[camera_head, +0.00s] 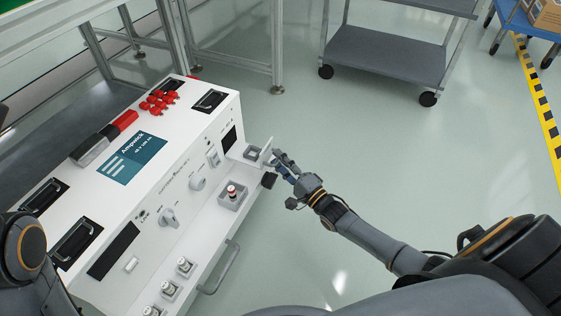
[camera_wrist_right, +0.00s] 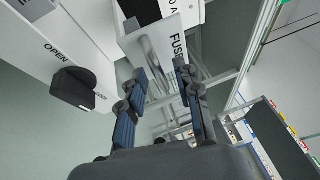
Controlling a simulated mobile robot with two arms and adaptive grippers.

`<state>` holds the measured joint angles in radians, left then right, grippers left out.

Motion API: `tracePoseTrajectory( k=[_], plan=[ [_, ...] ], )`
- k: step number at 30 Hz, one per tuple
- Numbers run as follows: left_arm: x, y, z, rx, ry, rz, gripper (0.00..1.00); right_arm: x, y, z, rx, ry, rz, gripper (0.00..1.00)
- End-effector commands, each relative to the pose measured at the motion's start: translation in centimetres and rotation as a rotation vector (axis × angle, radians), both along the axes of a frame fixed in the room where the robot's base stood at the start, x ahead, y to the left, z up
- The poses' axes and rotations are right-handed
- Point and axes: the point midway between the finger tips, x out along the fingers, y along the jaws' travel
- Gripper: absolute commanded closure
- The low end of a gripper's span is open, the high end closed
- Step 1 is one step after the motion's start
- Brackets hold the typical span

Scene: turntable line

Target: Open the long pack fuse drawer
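The fuse drawer (camera_head: 266,151) stands out from the right end of the white pack's front face, with its front panel apart from the body and a grey fitting showing behind it. In the right wrist view the drawer front (camera_wrist_right: 170,42), lettered "FUSE", has a grey bar handle (camera_wrist_right: 150,62). My right gripper (camera_head: 279,165) is just in front of the drawer panel. In the wrist view its fingers (camera_wrist_right: 162,75) are spread, with the handle area seen between them; contact cannot be told. A black knob (camera_wrist_right: 80,88) sits beside an "OPEN" label. My left gripper is out of view.
The white pack (camera_head: 200,125) carries red caps (camera_head: 158,102), a red and grey tool (camera_head: 105,140) and recessed black handles. Knobs (camera_head: 168,217) and a lower bar handle (camera_head: 222,268) are on its front.

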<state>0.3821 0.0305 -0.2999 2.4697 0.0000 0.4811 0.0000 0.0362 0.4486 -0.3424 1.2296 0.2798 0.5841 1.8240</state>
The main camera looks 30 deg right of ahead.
Motion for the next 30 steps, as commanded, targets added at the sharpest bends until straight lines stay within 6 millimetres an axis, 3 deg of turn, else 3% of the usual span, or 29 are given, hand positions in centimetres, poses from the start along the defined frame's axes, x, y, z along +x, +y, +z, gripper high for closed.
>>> tracePoseTrajectory(
  k=[5, 18, 30],
  plan=[
    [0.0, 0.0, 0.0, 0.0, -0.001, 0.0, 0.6, -2.0, -0.6, -0.5, -0.002, 0.005, 0.0, 0.67],
    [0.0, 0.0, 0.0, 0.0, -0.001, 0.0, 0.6, -10.1, -2.8, -1.8, -0.001, 0.004, -0.001, 0.67],
    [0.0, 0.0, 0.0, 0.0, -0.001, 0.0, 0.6, -11.4, -3.1, -1.9, -0.001, 0.0, 0.0, 0.67]
  ],
)
